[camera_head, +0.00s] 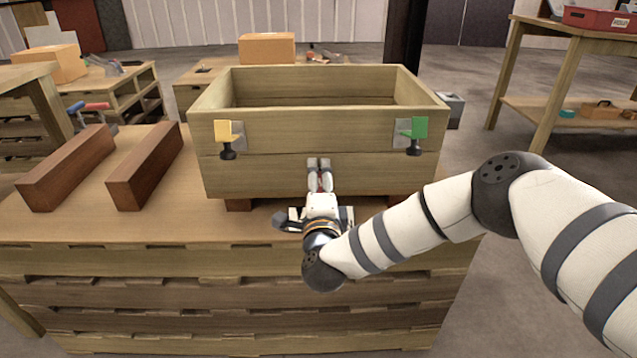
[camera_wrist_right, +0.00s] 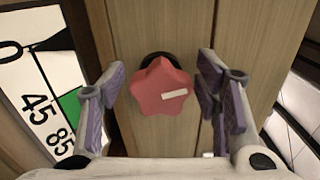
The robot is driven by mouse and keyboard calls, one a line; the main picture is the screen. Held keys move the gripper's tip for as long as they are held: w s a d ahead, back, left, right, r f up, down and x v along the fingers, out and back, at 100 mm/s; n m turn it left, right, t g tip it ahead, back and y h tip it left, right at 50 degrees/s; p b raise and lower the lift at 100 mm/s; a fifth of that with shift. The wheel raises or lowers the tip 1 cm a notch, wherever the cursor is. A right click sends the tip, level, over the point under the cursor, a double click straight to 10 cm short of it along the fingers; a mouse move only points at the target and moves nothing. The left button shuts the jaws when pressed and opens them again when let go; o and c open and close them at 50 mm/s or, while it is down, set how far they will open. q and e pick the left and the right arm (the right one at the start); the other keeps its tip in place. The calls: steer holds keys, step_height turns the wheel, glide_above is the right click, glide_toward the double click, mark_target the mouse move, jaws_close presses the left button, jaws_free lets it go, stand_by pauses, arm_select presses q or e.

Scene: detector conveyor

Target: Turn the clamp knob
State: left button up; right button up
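The clamp knob (camera_wrist_right: 161,88) is a red, star-shaped knob with a pale mark on its face, on the wooden front in the right wrist view. My right gripper (camera_wrist_right: 164,98) is open, with one purple-padded finger on each side of the knob and small gaps showing between. In the head view my right gripper (camera_head: 319,164) reaches to the front wall of the wooden box (camera_head: 265,165). There only a little red shows between the fingers, and the knob is mostly hidden. My left gripper is not in view.
A dial (camera_wrist_right: 38,105) with numbers and a green zone is left of the knob. Two brown beams (camera_head: 146,165) lie on the wooden bench (camera_head: 150,222) at left.

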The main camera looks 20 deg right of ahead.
steer(key=v, duration=1.2)
stand_by(0.6)
steer(key=w+d+n, duration=0.1)
steer(key=w+n, duration=0.2)
steer(key=n, duration=0.4)
steer(key=w+d+n, duration=0.1)
steer(key=w+n, duration=0.3)
steer(key=n, duration=0.3)
steer(key=w+d+n, duration=0.1)
steer(key=w+n, duration=0.2)
steer(key=n, duration=0.4)
steer(key=shift+w+d+f+n, duration=0.1)
steer(key=shift+w+d+n, duration=0.2)
steer(key=shift+w+d, duration=0.1)
